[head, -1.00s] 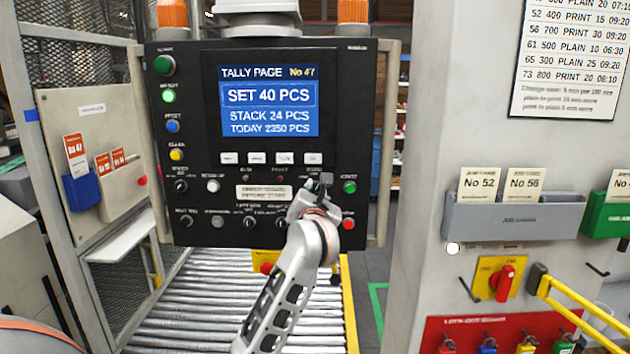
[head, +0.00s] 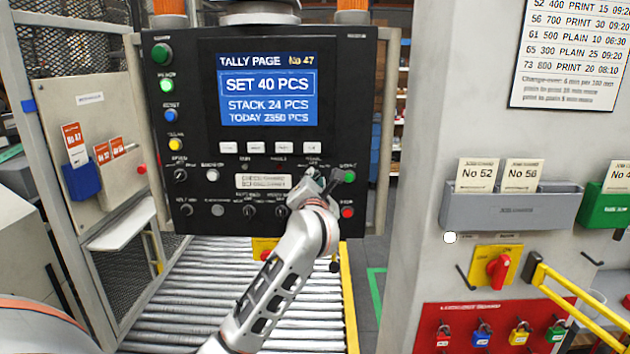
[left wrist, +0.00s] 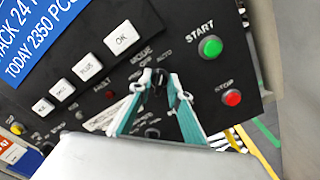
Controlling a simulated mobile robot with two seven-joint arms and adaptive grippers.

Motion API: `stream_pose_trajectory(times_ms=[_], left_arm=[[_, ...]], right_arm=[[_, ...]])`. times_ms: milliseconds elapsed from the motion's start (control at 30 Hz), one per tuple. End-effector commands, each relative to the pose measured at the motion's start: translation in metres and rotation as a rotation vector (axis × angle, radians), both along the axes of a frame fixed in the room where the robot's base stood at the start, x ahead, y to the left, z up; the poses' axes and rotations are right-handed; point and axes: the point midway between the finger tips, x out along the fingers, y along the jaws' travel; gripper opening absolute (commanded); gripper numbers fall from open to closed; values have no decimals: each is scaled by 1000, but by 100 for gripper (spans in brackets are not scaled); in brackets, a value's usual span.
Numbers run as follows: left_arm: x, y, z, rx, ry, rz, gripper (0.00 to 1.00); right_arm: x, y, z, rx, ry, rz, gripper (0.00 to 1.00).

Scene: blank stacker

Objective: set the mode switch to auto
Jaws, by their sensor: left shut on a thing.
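The mode switch (left wrist: 158,78) is a small dark knob on the black control panel (head: 205,185), with MODE and AUTO lettering above it in the left wrist view. My left gripper (left wrist: 158,92) is shut on it, with one teal-and-white finger on each side. In the head view my left gripper (head: 326,182) is at the panel's lower right and hides the switch. Which way the knob points is too small to tell. My right gripper is not in view.
The green START button (left wrist: 210,46) and red STOP button (left wrist: 231,97) sit close to the right of the fingers. White keys (left wrist: 121,39) lie to the left. A roller conveyor (head: 190,300) runs below the panel. A grey card holder (head: 510,208) is on the right wall.

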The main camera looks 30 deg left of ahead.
Motion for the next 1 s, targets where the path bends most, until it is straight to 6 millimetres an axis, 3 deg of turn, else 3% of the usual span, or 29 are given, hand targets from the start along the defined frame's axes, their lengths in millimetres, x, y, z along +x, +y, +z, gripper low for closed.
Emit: stream_pose_trajectory(times_ms=[67,100,567,1000], left_arm=[[0,0,0,0,1,-1,0],[0,0,0,0,1,-1,24],[-8,-6,-1,-2,1,-1,24],[-79,-49,-1,-3,-1,-2,24]], right_arm=[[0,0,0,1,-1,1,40],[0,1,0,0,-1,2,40],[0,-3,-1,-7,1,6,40],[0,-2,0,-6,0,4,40]])
